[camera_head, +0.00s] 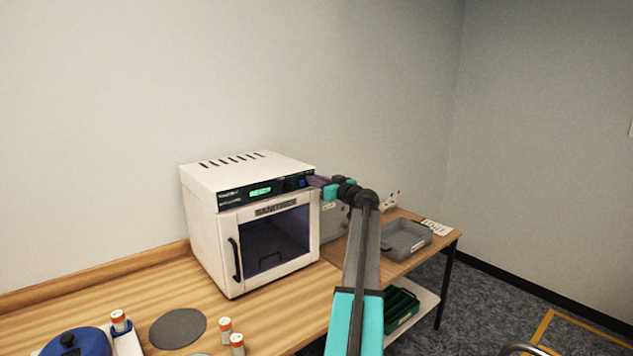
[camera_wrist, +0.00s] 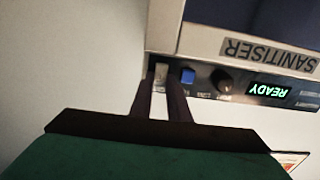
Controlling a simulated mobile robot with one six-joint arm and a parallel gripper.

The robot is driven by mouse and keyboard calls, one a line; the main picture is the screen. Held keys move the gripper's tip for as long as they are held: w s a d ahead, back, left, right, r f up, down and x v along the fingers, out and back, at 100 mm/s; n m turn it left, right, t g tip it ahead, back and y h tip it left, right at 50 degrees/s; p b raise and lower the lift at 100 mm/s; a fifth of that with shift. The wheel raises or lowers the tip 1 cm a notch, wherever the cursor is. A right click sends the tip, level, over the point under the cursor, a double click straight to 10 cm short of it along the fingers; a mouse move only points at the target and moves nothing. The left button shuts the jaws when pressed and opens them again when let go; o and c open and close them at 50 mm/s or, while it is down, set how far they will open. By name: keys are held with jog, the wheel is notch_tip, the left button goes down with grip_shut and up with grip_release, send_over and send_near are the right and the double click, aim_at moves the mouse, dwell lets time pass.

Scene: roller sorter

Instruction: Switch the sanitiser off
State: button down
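The sanitiser (camera_head: 250,222) is a white box on the wooden bench, with its windowed door closed. Its dark front panel carries a lit green display (camera_head: 260,191), which reads READY upside down in the wrist view (camera_wrist: 268,90). My gripper (camera_head: 318,182) is at the right end of this panel. In the wrist view its two dark fingers (camera_wrist: 161,84) stand slightly apart, one on each side of a small pale switch (camera_wrist: 161,73). Whether they touch it I cannot tell. A blue button (camera_wrist: 188,76) and a black knob (camera_wrist: 222,81) sit beside the switch.
A grey tray (camera_head: 406,240) stands on the bench to the right, with a green crate (camera_head: 401,307) on the shelf below. A grey disc (camera_head: 178,328), several small orange-capped bottles (camera_head: 225,329) and a blue lidded item (camera_head: 78,342) are in front.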

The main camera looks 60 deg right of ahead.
jog(key=b, duration=0.3)
jog(key=shift+f, duration=0.25)
jog(key=t+b, duration=0.1)
jog(key=b, duration=0.8)
jog(key=t+h+b, duration=0.1)
jog(key=t+b, duration=0.1)
jog(key=b, duration=0.8)
jog(key=shift+s+f+b, duration=0.15)
jog(key=shift+f+b, duration=0.15)
jog(key=shift+f, duration=0.05)
dwell(0.4)
jog(key=shift+r, duration=0.1)
jog(key=c, duration=2)
grip_release()
jog(key=shift+t, duration=0.3)
jog(key=shift+s, duration=0.1)
jog(key=b+v, duration=0.1)
jog(key=v, duration=1.2)
jog(key=shift+s+a, duration=0.2)
jog(key=shift+s, duration=0.1)
jog(key=shift+s, duration=0.1)
